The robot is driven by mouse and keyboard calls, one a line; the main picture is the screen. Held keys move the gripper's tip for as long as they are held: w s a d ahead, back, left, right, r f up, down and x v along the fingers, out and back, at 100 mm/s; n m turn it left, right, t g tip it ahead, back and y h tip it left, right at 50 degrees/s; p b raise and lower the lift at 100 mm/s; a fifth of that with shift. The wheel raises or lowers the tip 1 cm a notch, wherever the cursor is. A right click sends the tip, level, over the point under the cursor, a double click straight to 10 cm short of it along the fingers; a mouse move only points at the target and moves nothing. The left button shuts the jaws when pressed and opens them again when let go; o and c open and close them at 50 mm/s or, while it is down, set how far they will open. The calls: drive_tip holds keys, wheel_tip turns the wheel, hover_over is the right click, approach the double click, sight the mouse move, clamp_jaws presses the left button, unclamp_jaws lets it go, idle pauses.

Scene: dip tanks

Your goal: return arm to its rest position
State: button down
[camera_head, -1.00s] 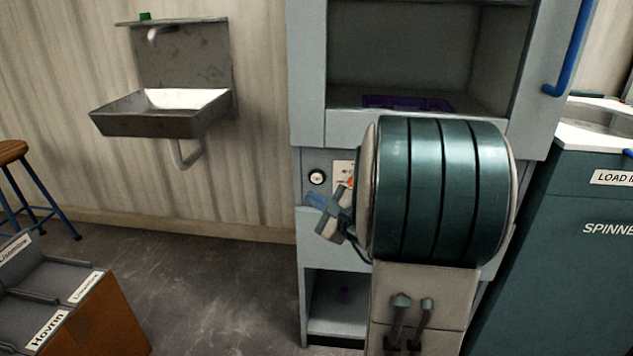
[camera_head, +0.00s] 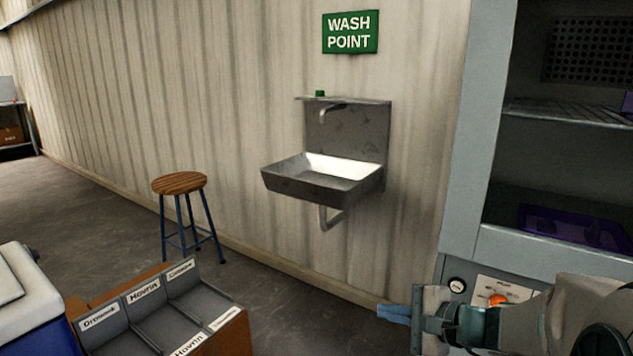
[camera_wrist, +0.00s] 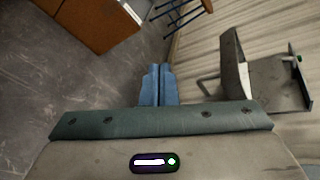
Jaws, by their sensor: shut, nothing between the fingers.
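My gripper (camera_head: 394,312) is at the lower right of the head view, in front of the grey cabinet's lower front. Its blue fingers point left and are closed together with nothing between them. In the wrist view my gripper (camera_wrist: 158,72) shows its two blue fingers side by side and touching, over bare floor. Part of my arm runs off the right edge of the head view.
The grey cabinet (camera_head: 472,130) with a purple tray (camera_head: 575,226) inside stands close at right. A steel wash basin (camera_head: 322,183) hangs on the wall. A wooden stool (camera_head: 180,184) and a labelled sorting box (camera_head: 240,335) stand left. Floor between is clear.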

drive_tip(key=s+a+r+n+g+h+p, duration=0.2)
drive_tip(key=s+r+n+g+p, duration=0.25)
drive_tip(key=s+p, duration=0.25)
drive_tip(key=s+a+r+n+g+h+p, duration=0.2)
drive_tip(key=s+r+n+g+h+p, duration=0.1)
drive_tip(key=s+r+n+p, duration=0.3)
drive_tip(key=s+d+r+n+h+p, duration=0.2)
drive_tip(key=d+r+n+h+p, duration=0.1)
drive_tip(key=r+p, duration=0.3)
drive_tip(key=shift+s+d+t+h, duration=0.15)
drive_tip(key=shift+d+t+h, duration=0.35)
drive_tip(key=shift+d, duration=0.15)
drive_tip(key=shift+n, duration=0.25)
